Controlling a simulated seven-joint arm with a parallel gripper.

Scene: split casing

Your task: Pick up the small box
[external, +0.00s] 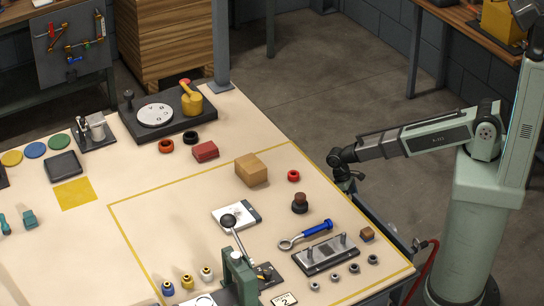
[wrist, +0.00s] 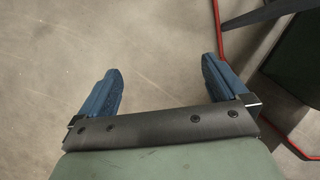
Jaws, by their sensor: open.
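A tan cardboard-like box (external: 251,171) sits on the table near the back edge of the yellow-outlined area. A much smaller brown cube (external: 367,234) sits near the table's right edge, beside a metal plate with two posts. I cannot tell for sure which of them is the small box. My gripper (external: 350,182) is by the table's right edge, apart from both. In the wrist view my gripper (wrist: 162,68) shows two blue fingers spread wide with only bare floor between them. Neither box shows in the wrist view.
A red ring (external: 293,176), a dark knob (external: 300,203), a blue-handled wrench (external: 308,235) and the posted plate (external: 326,254) lie nearby. A lever press (external: 239,275) stands at the front. A red block (external: 205,151) is left of the larger box.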

